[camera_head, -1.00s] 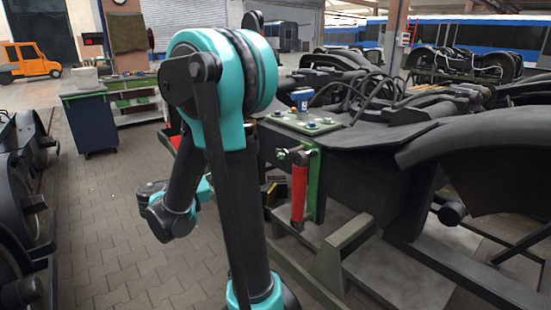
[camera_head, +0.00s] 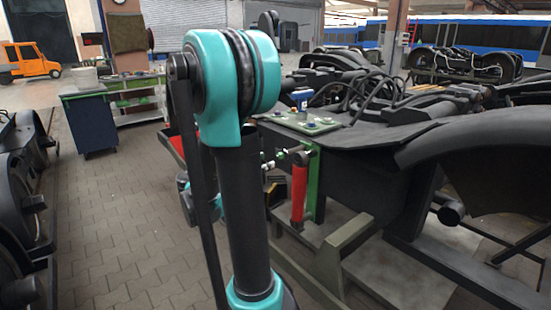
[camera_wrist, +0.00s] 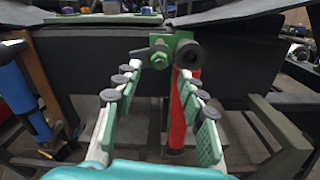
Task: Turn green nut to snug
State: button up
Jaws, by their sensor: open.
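The green nut (camera_wrist: 159,60) sits on a bolt that sticks out to the left of a green bracket (camera_wrist: 181,48) in the wrist view. In the head view the nut (camera_head: 281,155) shows small, just right of my arm. My gripper (camera_wrist: 160,76) is open, its two padded fingers pointing toward the bracket. The nut appears between and slightly beyond the fingertips; I cannot tell whether they touch it. In the head view the gripper is mostly hidden behind my arm. A red cylinder (camera_wrist: 177,115) hangs below the bracket, between the fingers in the picture.
A green plate (camera_head: 300,122) with several fasteners lies on top of the dark bogie frame (camera_head: 355,175). A blue cylinder (camera_wrist: 22,92) stands at left in the wrist view. A blue cabinet (camera_head: 92,122) stands further left in the head view.

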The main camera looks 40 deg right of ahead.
aim_at(279, 156)
jog(key=shift+w+d, duration=0.15)
jog(key=shift+d, duration=1.35)
jog(key=shift+w+d, duration=0.1)
jog(key=shift+d, duration=1.35)
grip_shut()
